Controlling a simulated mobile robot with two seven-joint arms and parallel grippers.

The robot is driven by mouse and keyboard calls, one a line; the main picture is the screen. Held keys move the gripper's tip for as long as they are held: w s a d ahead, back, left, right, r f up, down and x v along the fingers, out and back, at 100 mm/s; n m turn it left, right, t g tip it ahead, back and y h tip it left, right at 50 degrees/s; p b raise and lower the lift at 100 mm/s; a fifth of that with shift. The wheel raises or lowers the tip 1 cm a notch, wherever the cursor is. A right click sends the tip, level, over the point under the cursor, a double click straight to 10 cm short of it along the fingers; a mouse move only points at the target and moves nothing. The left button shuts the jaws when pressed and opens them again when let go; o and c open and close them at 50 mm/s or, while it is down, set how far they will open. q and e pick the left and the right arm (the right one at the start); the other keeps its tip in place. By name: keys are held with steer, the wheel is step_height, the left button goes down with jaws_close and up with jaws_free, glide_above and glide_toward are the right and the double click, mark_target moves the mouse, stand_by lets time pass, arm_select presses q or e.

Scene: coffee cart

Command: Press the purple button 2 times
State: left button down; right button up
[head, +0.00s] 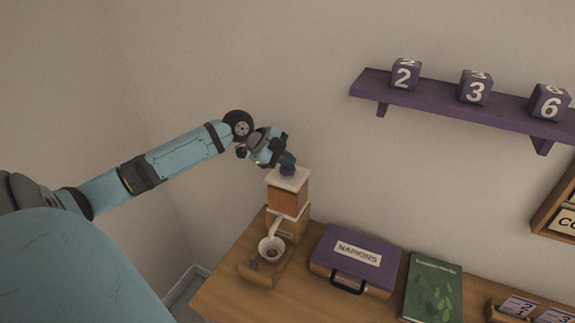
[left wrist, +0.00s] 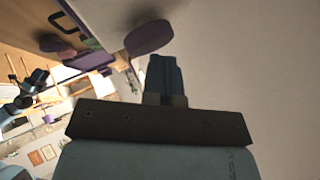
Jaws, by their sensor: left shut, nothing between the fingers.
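The purple button (head: 287,171) sits on the white top of a dispenser (head: 288,201) with an orange-brown body. My left gripper (head: 288,159) is just above the button in the head view and partly covers it. Whether the fingertips touch it cannot be told. In the left wrist view the gripper's fingers (left wrist: 162,60) are shut together with nothing between them. A purple rounded disc (left wrist: 148,38), which looks like the button, shows just past the fingertips.
A white cup (head: 271,249) with brown contents stands under the dispenser's spout. A purple napkins case (head: 325,255) and a green book (head: 432,292) lie to the right on the wooden counter. A purple shelf (head: 440,107) with numbered cubes is on the wall.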

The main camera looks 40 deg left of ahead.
mark_target(287, 169)
arm_select(q)
steer(key=shift+r+p, duration=0.45)
steer(key=shift+r, duration=0.35)
step_height(287, 169, up, 5)
steer(key=p, duration=0.4)
stand_by(2.3)
